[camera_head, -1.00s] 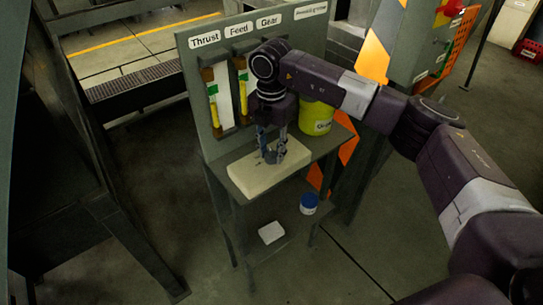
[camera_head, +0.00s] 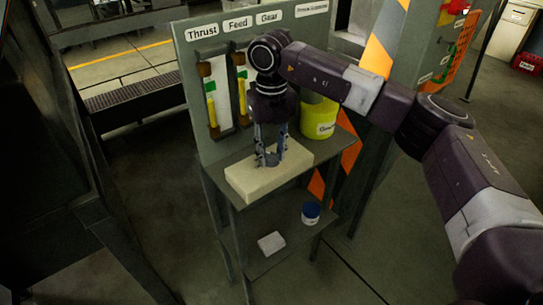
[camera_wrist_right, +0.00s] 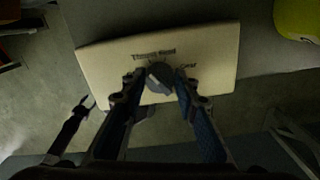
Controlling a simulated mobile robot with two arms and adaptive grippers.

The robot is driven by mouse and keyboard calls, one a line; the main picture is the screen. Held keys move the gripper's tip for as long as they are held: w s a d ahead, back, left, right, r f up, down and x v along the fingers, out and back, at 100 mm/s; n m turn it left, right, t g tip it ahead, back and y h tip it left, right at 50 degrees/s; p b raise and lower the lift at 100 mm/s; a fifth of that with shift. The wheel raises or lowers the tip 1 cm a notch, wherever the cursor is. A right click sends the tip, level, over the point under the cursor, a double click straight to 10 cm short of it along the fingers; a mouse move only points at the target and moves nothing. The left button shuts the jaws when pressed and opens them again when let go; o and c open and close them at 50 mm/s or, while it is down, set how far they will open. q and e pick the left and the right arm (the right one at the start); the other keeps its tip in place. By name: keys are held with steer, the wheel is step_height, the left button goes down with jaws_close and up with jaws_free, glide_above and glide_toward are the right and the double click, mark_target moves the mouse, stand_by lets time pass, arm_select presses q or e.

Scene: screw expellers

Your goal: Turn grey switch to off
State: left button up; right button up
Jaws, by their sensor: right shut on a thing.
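The grey switch (camera_wrist_right: 160,77) is a round knob on top of a cream box (camera_head: 250,183). My right gripper (camera_head: 270,160) points down at the box top and hides the knob in the head view. In the right wrist view my right gripper (camera_wrist_right: 162,82) has its fingers on both sides of the knob, shut on it. My left gripper is not in view.
The box stands on a grey shelf unit against a panel (camera_head: 203,135) labelled Thrust, Feed and Gear. A yellow-green container (camera_head: 318,120) stands close behind to the right.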

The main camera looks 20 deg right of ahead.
mark_target(272, 154)
steer(key=n+b, duration=0.1)
steer(key=n, duration=0.3)
steer(key=shift+r+n+b, duration=0.1)
steer(key=shift+n+b, duration=0.35)
steer(key=shift+n, duration=1.65)
steer(key=o, duration=1.1)
steer(key=shift+o, duration=0.2)
steer(key=shift+r, duration=0.15)
step_height(272, 154, up, 12)
steer(key=shift+f, duration=0.2)
